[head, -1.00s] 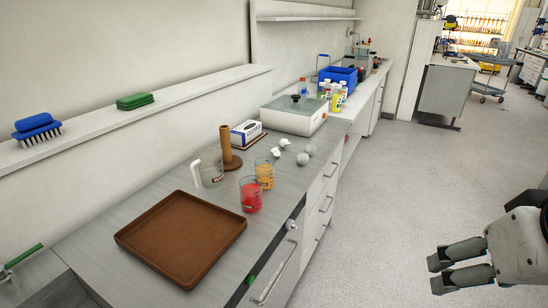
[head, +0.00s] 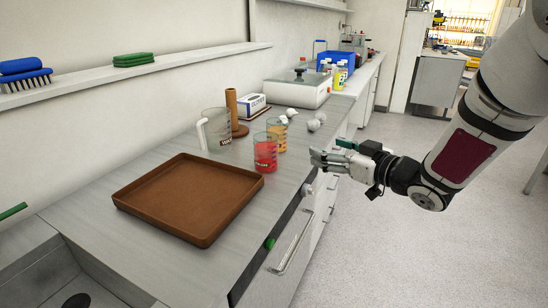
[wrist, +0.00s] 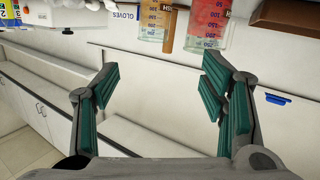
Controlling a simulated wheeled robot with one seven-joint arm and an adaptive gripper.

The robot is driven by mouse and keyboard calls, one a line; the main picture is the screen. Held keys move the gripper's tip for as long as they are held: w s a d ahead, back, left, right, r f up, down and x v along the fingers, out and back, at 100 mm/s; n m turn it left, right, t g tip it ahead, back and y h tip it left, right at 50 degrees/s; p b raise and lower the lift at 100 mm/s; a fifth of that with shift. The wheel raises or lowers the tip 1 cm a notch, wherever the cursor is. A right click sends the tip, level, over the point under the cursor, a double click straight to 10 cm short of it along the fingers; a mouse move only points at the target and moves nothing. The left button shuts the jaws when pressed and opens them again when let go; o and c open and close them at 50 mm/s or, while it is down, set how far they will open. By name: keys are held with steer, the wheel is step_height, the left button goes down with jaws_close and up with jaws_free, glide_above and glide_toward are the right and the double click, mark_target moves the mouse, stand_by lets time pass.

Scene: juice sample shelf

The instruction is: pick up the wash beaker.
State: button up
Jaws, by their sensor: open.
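A clear, greyish beaker with a white handle (head: 217,140) stands upright on the counter behind the tray; its dark label is too small to read, but it looks like the wash beaker. A red-filled beaker (head: 265,155) and an orange-filled beaker (head: 277,133) stand to its right, nearer my gripper. They also show at the top of the wrist view, orange (wrist: 155,22) and red (wrist: 208,24). My gripper (head: 319,158) is open and empty, just off the counter's front edge, right of the red beaker. Its green-padded fingers (wrist: 160,88) are spread. The clear beaker is not clearly visible in the wrist view.
A brown tray (head: 190,205) covers the front of the counter. A sink (head: 75,290) is at lower left.

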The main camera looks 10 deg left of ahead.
mark_target(275, 158)
steer(key=s+a+f+n+g+y+b, duration=0.2)
steer(key=a+f+y, duration=0.2)
steer(key=f, duration=0.1)
steer(key=x, duration=0.8)
steer(key=shift+w+f, duration=0.1)
steer(key=shift+w, duration=0.1)
steer(key=shift+g, duration=0.3)
steer(key=x, duration=0.2)
steer(key=b+x, duration=0.1)
steer(key=x, duration=0.1)
steer(key=shift+s+a+f, duration=0.1)
steer(key=shift+f, duration=0.3)
steer(key=shift+w+a+r, duration=0.1)
steer(key=shift+w+a, duration=0.3)
steer(key=shift+a, duration=0.1)
steer(key=shift+c, duration=0.5)
steer(key=c, duration=0.9)
